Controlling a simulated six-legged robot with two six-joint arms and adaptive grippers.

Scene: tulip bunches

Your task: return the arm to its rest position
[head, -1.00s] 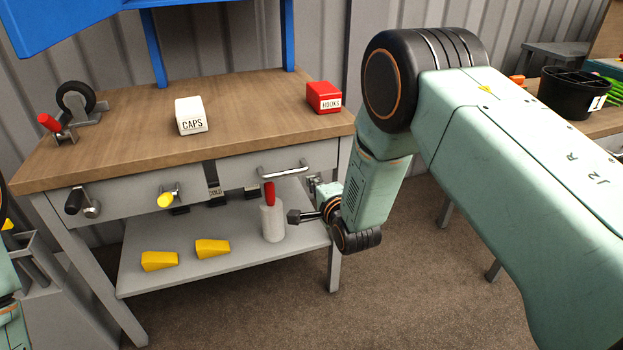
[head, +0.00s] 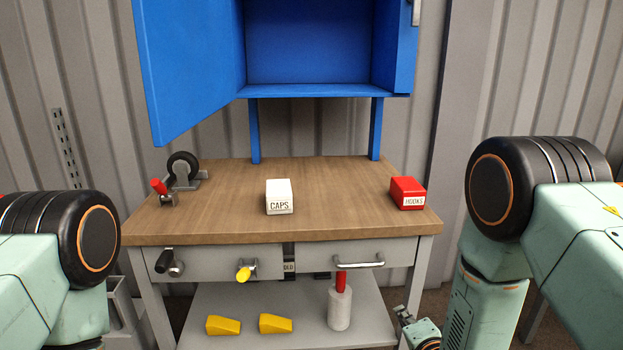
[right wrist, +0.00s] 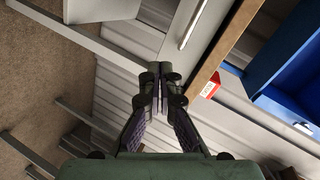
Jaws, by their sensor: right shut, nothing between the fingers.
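My right arm (head: 487,285) hangs bent at the right of the head view, its upper part pale green with a black joint. Its lower end sits low, beside the right side of the workbench. My right gripper (right wrist: 160,70) shows clearly in the right wrist view, its dark fingers shut together with nothing between them. My left arm (head: 40,270) comes in at the left edge of the head view. My left gripper is out of the picture.
The wooden workbench (head: 330,225) stands ahead with a white CAPS box (head: 279,192), a red HOOKS box (head: 407,190) and a caster wheel (head: 183,168). Its lower shelf (head: 270,345) holds yellow wedges (head: 276,323) and a red-handled grey cylinder (head: 339,308). A blue cabinet (head: 315,91) stands open above.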

